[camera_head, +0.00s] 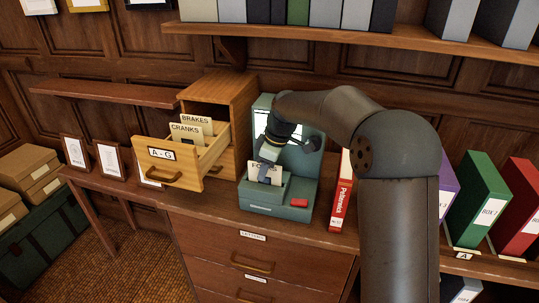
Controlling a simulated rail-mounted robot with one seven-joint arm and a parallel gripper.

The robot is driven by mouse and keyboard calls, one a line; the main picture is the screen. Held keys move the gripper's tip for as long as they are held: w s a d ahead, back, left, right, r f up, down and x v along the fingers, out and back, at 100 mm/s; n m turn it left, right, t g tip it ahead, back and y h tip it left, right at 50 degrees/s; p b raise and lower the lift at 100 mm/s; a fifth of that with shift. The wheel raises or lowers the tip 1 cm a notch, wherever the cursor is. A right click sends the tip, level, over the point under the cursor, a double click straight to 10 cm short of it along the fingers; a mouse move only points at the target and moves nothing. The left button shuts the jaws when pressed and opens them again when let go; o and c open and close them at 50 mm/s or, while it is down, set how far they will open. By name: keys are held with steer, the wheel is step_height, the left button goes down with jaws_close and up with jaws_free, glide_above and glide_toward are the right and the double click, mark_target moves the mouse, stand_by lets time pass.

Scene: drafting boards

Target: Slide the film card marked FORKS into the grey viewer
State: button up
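The grey viewer (262,202) stands on the cabinet top, with a tall back panel and a low front block. A pale film card (254,170) is upright at the front block; only the first letters "FO" show, and a gripper finger covers the rest. My gripper (268,156) reaches down from the right, its fingers closed over the card's upper part. The card's lower edge meets the top of the front block; I cannot tell how deep it sits in the slot.
An open drawer marked A-G (158,166) holds cards marked BRAKES (195,120) and CRANKS (184,130), left of the viewer. A red button (299,202) is on the viewer. A red book (341,195) stands close to its right. A shelf (400,34) with binders hangs above.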

steer(key=v, duration=1.7)
steer(key=shift+d+b, duration=0.15)
steer(key=shift+b, duration=0.15)
steer(key=shift+s, duration=0.15)
steer(key=s+d+f+m+h, duration=0.1)
steer(key=s+d+f+m, duration=0.3)
steer(key=s, duration=0.7)
steer(key=s+d+f+m+h, duration=0.1)
steer(key=s+d+f+m, duration=0.3)
steer(key=s+f, duration=0.5)
steer(key=s+d+f+m+h, duration=0.1)
steer(key=s+d+f+m, duration=0.3)
steer(key=s, duration=1)
step_height(320, 180, down, 2)
steer(key=m, duration=0.2)
steer(key=shift+d+f+m, duration=0.2)
steer(key=shift+m, duration=0.2)
